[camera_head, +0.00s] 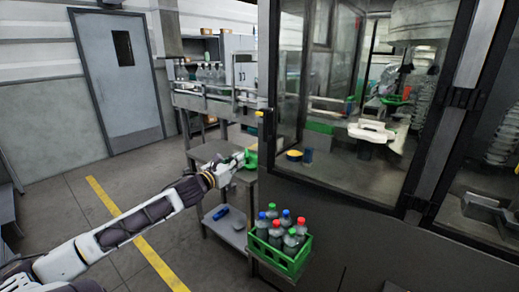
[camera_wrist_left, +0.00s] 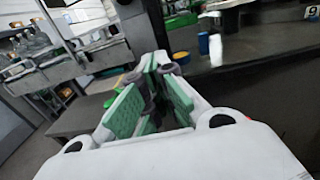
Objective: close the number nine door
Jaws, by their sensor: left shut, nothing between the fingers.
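My left gripper (camera_head: 238,162) reaches in from the left with its green-padded fingers shut and empty. In the left wrist view its fingertips (camera_wrist_left: 157,72) are close together before a dark upright post (camera_wrist_left: 141,30). In the head view a tall glazed machine door (camera_head: 318,75) with a dark frame stands right of the gripper. I cannot read a number on it, nor tell whether gripper and frame touch. My right gripper is not in view.
A green crate (camera_head: 281,260) of capped bottles sits below and right of the gripper. A conveyor (camera_head: 205,101) with clear bottles runs behind. A low grey shelf (camera_head: 226,228) holds a blue item. Floor at left is clear, with a yellow line (camera_head: 130,230).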

